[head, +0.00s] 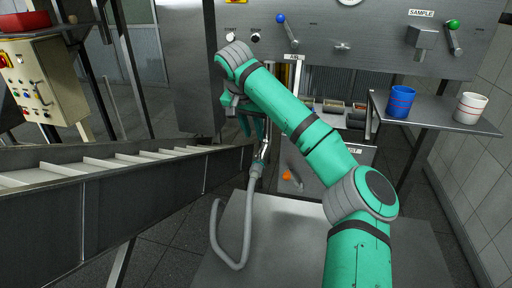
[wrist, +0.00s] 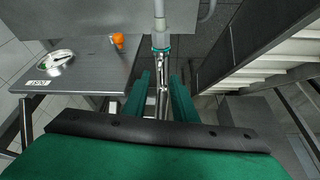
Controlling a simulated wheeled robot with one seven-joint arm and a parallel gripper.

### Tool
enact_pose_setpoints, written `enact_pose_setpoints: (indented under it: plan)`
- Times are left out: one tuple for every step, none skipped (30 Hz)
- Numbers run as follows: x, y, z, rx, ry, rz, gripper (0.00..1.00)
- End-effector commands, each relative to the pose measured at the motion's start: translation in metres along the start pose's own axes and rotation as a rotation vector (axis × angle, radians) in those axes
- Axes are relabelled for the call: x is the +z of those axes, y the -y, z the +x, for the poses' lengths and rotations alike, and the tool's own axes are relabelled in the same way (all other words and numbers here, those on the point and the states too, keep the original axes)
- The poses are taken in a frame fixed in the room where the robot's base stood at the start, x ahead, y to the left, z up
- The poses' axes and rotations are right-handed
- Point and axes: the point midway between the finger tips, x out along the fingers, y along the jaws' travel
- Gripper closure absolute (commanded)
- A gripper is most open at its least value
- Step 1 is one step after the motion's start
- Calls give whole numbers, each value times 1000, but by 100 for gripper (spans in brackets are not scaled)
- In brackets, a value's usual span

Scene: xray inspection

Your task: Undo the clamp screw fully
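I cannot identify the clamp screw for certain. A small orange knob-like piece (head: 288,175) shows low in front of the machine; an orange piece also shows in the wrist view (wrist: 118,40) by the edge of a metal plate. My gripper (head: 252,126) points down beside a chrome rod (head: 265,140) that joins a grey hose (head: 247,205). In the wrist view the two green fingers (wrist: 162,98) are apart, with the rod between them in the picture and gaps on both sides. I see no contact; the depth is unclear.
A metal chute (head: 110,200) runs along the left. A shelf (head: 440,112) at right holds a blue cup (head: 401,101) and a white cup (head: 470,107). A round gauge (wrist: 54,60) lies on the metal plate (wrist: 90,75). A control box (head: 40,80) stands at far left.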

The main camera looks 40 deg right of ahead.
Motion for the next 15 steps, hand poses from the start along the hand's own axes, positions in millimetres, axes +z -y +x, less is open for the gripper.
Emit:
enact_pose_setpoints:
  plan:
    - [1,0,8,2,1,-1,75]
    - [1,0,13,2,2,-1,75]
    - [1,0,19,1,1,-1,75]
    - [1,0,25,2,1,-1,75]
    - [1,0,30,2,1,-1,75]
    - [1,0,38,1,1,-1,75]
    - [1,0,43,1,1,-1,75]
    - [1,0,48,0,1,-1,75]
    - [1,0,56,1,2,-1,75]
    - [0,0,61,1,1,0,75]
    - [0,-1,65,1,1,0,75]
    - [0,-1,72,2,1,1,75]
    - [0,-1,76,1,1,1,75]
    - [0,-1,79,1,1,2,75]
    - [0,-1,84,1,1,1,75]
